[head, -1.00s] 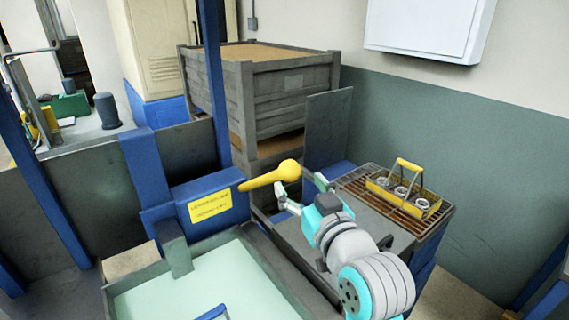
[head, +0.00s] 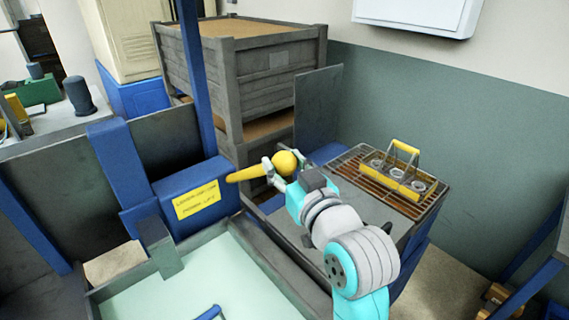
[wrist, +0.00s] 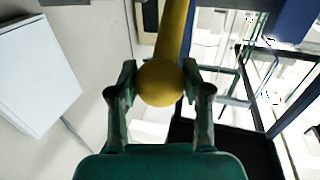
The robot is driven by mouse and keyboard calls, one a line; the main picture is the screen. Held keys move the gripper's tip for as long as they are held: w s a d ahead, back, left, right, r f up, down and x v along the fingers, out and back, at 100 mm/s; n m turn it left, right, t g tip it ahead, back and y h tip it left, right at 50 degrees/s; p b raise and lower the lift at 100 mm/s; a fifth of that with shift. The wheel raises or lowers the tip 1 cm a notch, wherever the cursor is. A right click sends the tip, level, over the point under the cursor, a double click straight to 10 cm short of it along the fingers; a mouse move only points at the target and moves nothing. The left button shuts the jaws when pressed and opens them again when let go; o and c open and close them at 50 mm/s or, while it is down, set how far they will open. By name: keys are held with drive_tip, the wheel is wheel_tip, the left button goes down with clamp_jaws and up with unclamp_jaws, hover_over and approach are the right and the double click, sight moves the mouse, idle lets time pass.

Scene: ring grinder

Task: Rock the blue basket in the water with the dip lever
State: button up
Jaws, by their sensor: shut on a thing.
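The dip lever (head: 246,174) is a yellow rod with a round knob, sticking out from a blue housing (head: 190,198) with a yellow label. My gripper (head: 282,170) is at the knob end. In the wrist view my gripper (wrist: 160,88) has one finger on each side of the yellow knob (wrist: 160,84) and is shut on it. The water tank (head: 230,270) holds pale green water below the housing. A piece of blue bar (head: 210,312), perhaps the blue basket's handle, shows at the bottom edge; the rest is out of view.
A yellow carrier (head: 398,178) with several rings stands on a brown grate (head: 345,160) at the right. A large grey wooden crate (head: 265,80) stands behind the lever. A blue post (head: 191,70) rises left of the crate. A white box (head: 420,15) hangs on the wall.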

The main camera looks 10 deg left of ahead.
drive_tip(key=shift+t+y, duration=0.3)
drive_tip(key=shift+t, duration=0.2)
drive_tip(key=s+d+f, duration=0.1)
drive_tip(key=f, duration=0.2)
drive_tip(key=s+d+f, duration=0.1)
drive_tip(key=f, duration=0.3)
drive_tip(key=s+d+f, duration=0.1)
drive_tip(key=d+f, duration=0.1)
drive_tip(key=f, duration=0.1)
drive_tip(key=shift+s+d+f, duration=0.1)
drive_tip(key=shift+s+f, duration=0.05)
drive_tip(key=shift+f, duration=0.15)
clamp_jaws()
drive_tip(key=o, duration=1.4)
unclamp_jaws()
drive_tip(key=shift+r, duration=0.1)
drive_tip(key=v, duration=1.2)
